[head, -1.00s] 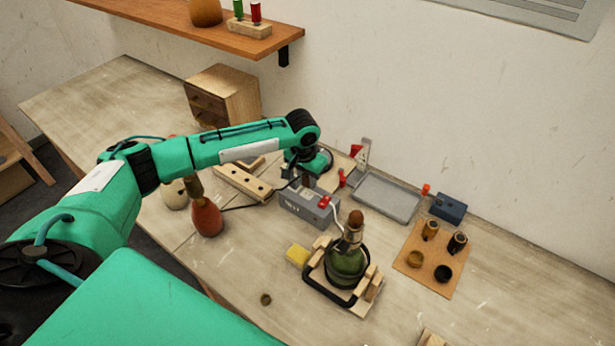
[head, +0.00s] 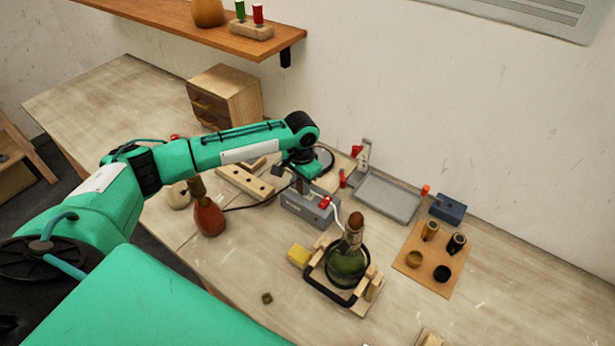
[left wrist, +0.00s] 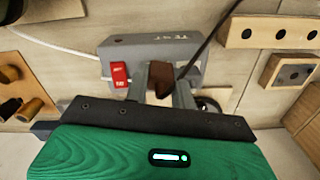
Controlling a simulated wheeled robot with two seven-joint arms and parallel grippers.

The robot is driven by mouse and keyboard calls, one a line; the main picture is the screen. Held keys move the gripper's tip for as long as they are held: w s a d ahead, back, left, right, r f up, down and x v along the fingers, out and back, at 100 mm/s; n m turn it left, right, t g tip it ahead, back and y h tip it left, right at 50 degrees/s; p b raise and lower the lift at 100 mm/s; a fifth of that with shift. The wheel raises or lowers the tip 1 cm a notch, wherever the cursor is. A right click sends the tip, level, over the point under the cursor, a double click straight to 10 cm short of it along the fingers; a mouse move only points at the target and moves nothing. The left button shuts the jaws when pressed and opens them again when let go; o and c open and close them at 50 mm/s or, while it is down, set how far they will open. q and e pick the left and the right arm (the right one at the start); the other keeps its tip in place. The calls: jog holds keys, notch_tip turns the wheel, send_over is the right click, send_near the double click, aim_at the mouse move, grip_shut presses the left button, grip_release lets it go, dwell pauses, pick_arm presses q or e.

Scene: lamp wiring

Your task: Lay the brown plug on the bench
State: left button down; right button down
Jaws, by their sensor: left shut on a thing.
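My left gripper (head: 303,188) is over the grey test box (head: 312,212) on the bench (head: 215,280). In the left wrist view the gripper (left wrist: 162,88) is shut on the brown plug (left wrist: 161,74), with a finger on each side of it. A dark cord (left wrist: 210,42) runs from the plug toward the top right. The test box (left wrist: 190,50) with its red switch (left wrist: 119,74) lies behind the plug. I cannot tell whether the plug touches the box. In the head view the arm and gripper hide the plug. My right gripper is not in view.
A green bottle lamp (head: 346,264) stands in a cradle right of the box. A wooden block with holes (head: 245,183) and a red bulb-shaped thing (head: 209,218) are on the left. A grey tray (head: 388,198) lies behind. The front bench is mostly clear.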

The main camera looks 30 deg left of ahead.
pick_arm(q)
jog(key=s+a+f+m+y, duration=0.1)
jog(key=s+a+m+y, duration=0.1)
jog(key=m, duration=0.2)
jog(key=s+a+f+m+y, duration=0.1)
jog(key=a+f+m+y, duration=0.1)
jog(key=m, duration=0.3)
jog(key=s+a+f+m+y, duration=0.1)
jog(key=s+a+m+y, duration=0.1)
jog(key=m, duration=0.3)
jog(key=shift+s+a+f, duration=0.25)
jog(key=shift+s+a, duration=0.05)
jog(key=a+m+t, duration=0.1)
jog(key=m+t, duration=0.1)
jog(key=s+a+m+t+y, duration=0.1)
jog(key=m, duration=0.2)
jog(key=s+a+m+t+p, duration=0.1)
jog(key=m+t, duration=0.1)
jog(key=shift+s+a+f+t+y, duration=0.25)
jog(key=shift+a+f+t+y, duration=0.05)
jog(key=shift+f+y, duration=0.1)
jog(key=shift+s+a+r+m+t, duration=0.1)
jog(key=shift+s+a+m+t, duration=0.1)
jog(key=shift+m+t, duration=0.35)
jog(key=shift+s+a+m+t, duration=0.2)
jog(key=shift+m+t, duration=0.25)
jog(key=shift+m, duration=0.2)
jog(key=shift+s+a+m+t+h, duration=0.1)
jog(key=shift+m+t+h, duration=0.4)
jog(key=shift+m+t, duration=0.15)
